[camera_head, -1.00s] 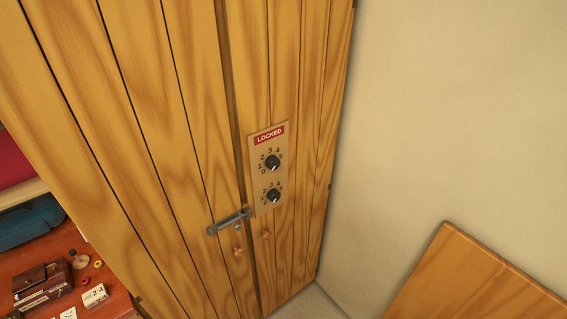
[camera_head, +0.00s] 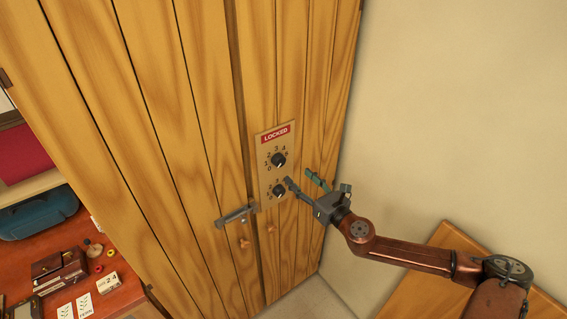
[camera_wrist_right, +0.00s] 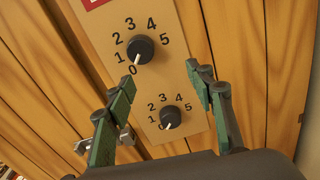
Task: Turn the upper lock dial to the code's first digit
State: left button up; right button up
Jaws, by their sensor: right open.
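The lock plate (camera_head: 264,184) on the wooden cabinet has a red LOCKED label (camera_head: 275,134) and two black dials. The upper dial (camera_head: 279,160) also shows in the right wrist view (camera_wrist_right: 140,49), its white pointer at 0. The lower dial (camera_head: 279,191) is partly behind a finger in the head view. In the right wrist view (camera_wrist_right: 170,117), its pointer is toward the lower left. My right gripper (camera_head: 299,177) is open and empty in front of the plate, with its fingers apart and clear of the upper dial. My left gripper is not in view.
A grey latch bar (camera_head: 236,216) crosses the door seam, above two wooden knobs (camera_head: 245,243). A wall stands to the right, with a wooden panel (camera_head: 408,285) below. A red desk at lower left holds a small block marked 2 4 (camera_head: 108,283), cards and a brown case (camera_head: 60,268).

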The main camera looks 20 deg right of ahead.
aim_at(282, 162)
jog(key=shift+n+y, duration=0.4)
jog(key=shift+n, duration=0.4)
jog(key=w+a, duration=0.1)
jog(key=w, duration=0.1)
jog(key=w+a+r+p, duration=0.1)
jog(key=w, duration=0.1)
jog(key=w+a+r, duration=0.1)
jog(key=a, duration=0.1)
jog(key=shift+w+r, duration=0.2)
jog(key=shift+w, duration=0.2)
jog(key=shift+c, duration=0.5)
jog(key=c, duration=1.1)
